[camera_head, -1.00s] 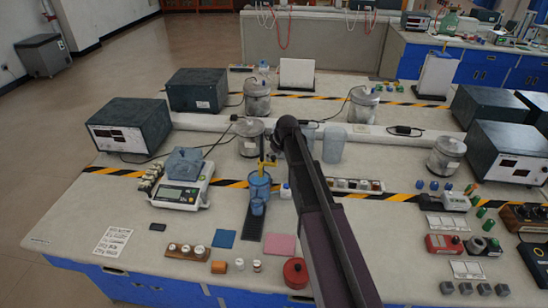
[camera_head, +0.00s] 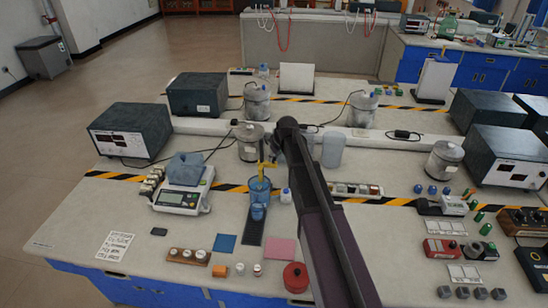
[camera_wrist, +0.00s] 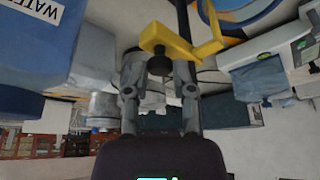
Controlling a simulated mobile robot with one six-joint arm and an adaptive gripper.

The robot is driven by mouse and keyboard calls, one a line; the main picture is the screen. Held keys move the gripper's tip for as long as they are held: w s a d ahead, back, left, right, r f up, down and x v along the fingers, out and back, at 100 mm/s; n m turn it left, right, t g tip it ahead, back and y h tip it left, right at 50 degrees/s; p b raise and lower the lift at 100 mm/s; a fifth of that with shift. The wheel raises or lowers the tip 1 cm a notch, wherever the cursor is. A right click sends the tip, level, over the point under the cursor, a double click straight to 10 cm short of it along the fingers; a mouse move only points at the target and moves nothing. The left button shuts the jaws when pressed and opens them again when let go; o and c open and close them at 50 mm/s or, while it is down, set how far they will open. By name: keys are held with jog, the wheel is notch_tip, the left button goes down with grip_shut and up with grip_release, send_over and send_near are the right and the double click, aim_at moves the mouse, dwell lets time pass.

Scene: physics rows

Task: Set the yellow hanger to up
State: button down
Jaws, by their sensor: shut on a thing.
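The yellow hanger (camera_head: 262,166) stands at the blue cylinder (camera_head: 259,189) near the middle of the bench in the head view. In the wrist view the hanger (camera_wrist: 205,47) is a yellow bracket with a side arm, in front of my fingers. My gripper (camera_wrist: 159,80) is shut on the hanger. In the head view my arm's dark end covers most of the gripper, so the exact contact is hidden. A blue ring-shaped rim (camera_wrist: 232,15) shows beyond the hanger in the wrist view.
A balance (camera_head: 182,198) stands left of the cylinder. A small white bottle (camera_head: 286,195) is close on its right. Lidded metal cans (camera_head: 250,143) stand behind. A red pot (camera_head: 295,277) and pink pad (camera_head: 281,250) lie in front.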

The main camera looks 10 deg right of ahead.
jog(key=shift+w+r+p, duration=0.1)
jog(key=shift+r+p, duration=3.5)
jog(key=shift+r, duration=0.35)
jog(key=shift+c, duration=2.2)
grip_release()
jog(key=shift+f, duration=0.1)
